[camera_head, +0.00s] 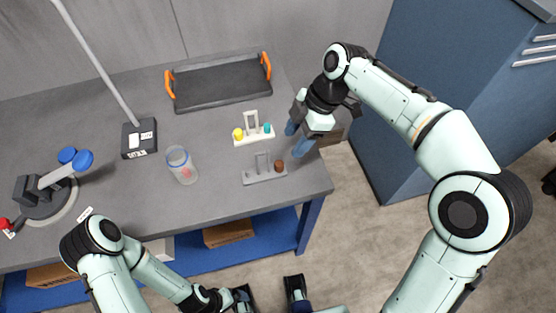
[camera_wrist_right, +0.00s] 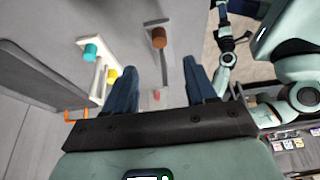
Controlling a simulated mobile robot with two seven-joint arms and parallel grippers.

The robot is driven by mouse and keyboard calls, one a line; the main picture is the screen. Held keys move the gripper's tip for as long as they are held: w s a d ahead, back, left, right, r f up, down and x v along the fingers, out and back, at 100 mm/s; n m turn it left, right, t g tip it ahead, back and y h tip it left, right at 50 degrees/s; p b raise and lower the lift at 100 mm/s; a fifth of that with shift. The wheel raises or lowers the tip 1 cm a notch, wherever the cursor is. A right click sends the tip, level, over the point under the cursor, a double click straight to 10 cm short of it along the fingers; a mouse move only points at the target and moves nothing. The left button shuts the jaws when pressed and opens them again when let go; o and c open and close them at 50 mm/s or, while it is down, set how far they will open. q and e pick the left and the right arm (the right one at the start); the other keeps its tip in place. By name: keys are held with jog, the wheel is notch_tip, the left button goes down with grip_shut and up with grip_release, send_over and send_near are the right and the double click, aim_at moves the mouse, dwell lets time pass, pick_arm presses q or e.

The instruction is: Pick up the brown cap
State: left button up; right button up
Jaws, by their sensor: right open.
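The brown cap (camera_head: 279,165) is a small cylinder at the right end of a grey stand (camera_head: 262,178) near the table's front right corner. In the right wrist view the brown cap (camera_wrist_right: 159,37) shows beyond the fingertips, roughly between their lines. My right gripper (camera_head: 297,138) is open and empty, with blue fingers, beside the stand near the table's right edge. Its fingers (camera_wrist_right: 160,72) also show apart in the right wrist view. The cap is clear of them. My left gripper (camera_head: 242,298) is low at the bottom edge, partly visible; its jaw state is unclear.
A white stand (camera_head: 254,139) with yellow and teal caps is just behind the grey stand. A clear cup (camera_head: 181,165) stands left. A black tray (camera_head: 221,83) with orange handles lies at the back. A blue cabinet (camera_head: 440,90) stands right of the table.

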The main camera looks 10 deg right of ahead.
aim_at(280, 163)
jog(key=b+x, duration=0.1)
jog(key=x, duration=0.9)
jog(key=shift+d, duration=0.1)
grip_shut()
